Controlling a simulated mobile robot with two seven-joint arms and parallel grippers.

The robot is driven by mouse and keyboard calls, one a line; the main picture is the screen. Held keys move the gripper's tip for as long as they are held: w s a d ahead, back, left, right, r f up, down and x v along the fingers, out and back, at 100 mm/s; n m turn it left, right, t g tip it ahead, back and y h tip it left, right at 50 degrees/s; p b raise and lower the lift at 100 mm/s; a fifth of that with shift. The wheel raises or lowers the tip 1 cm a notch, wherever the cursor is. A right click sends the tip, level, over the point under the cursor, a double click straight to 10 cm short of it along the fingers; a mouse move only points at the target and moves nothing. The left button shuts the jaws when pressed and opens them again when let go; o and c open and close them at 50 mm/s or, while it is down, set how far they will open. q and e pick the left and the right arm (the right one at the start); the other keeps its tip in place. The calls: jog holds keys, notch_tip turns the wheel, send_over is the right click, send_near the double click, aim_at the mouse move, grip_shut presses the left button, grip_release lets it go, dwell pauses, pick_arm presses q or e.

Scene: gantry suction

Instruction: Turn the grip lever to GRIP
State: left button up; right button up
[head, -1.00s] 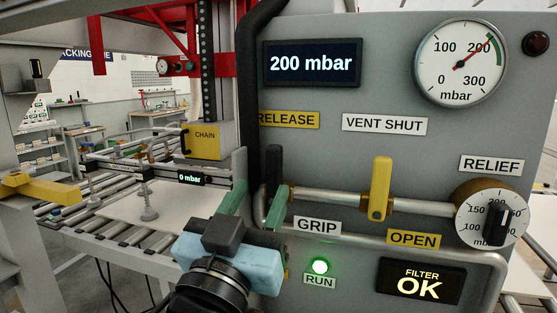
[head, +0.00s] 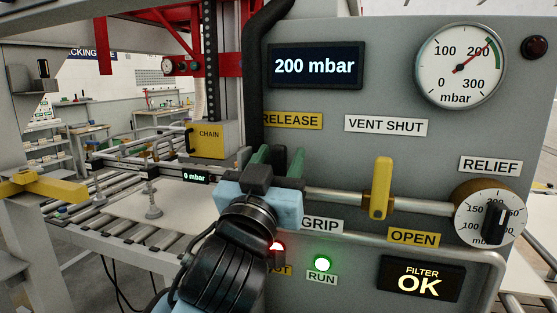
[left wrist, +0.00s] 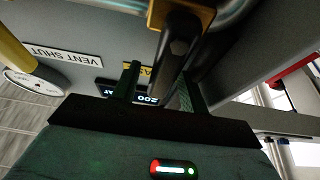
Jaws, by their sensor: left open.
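The grip lever, a dark handle on a brass hub, shows in the left wrist view (left wrist: 176,58). In the head view it is mostly hidden behind my left gripper (head: 279,157). The gripper is open, with one green finger on each side of the lever; I cannot tell whether either finger touches it. The yellow RELEASE label (head: 292,121) is above the lever and the white GRIP label (head: 322,224) is below, partly covered by my gripper. My right gripper is not in view.
A yellow vent lever (head: 378,188) stands upright on the pipe to the right, with a relief dial (head: 490,212) beyond. A display (head: 315,66) reads 200 mbar. A handrail (head: 440,253) crosses the panel below. A roller conveyor (head: 105,235) lies to the left.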

pick_arm(q)
jog(key=shift+c, duration=0.3)
grip_shut()
jog(key=shift+s+d+f+m+g+h, duration=0.15)
jog(key=shift+d+m+h, duration=0.15)
jog(key=shift+m, duration=0.4)
jog(key=shift+d+r+m+g+h, duration=0.1)
jog(key=shift+d+m+g+h, duration=0.1)
jog(key=shift+m+h, duration=0.4)
jog(key=shift+s+d+f+m+g+h, duration=0.1)
jog(key=shift+d+m+g+h, duration=0.1)
jog(key=shift+m, duration=0.6)
jog(key=shift+s+d+f+m+g+h, duration=0.15)
jog(key=shift+d+m+g+h, duration=0.2)
jog(key=shift+m, duration=0.6)
jog(key=shift+d+f+m+g+h, duration=0.2)
jog(key=shift+d+m+h, duration=0.1)
jog(key=shift+m, duration=0.7)
jog(key=shift+s+d+f+m+g+h, duration=0.1)
jog(key=shift+d+m+g+h, duration=0.25)
jog(key=shift+m, duration=0.6)
jog(key=shift+o, duration=0.3)
grip_release()
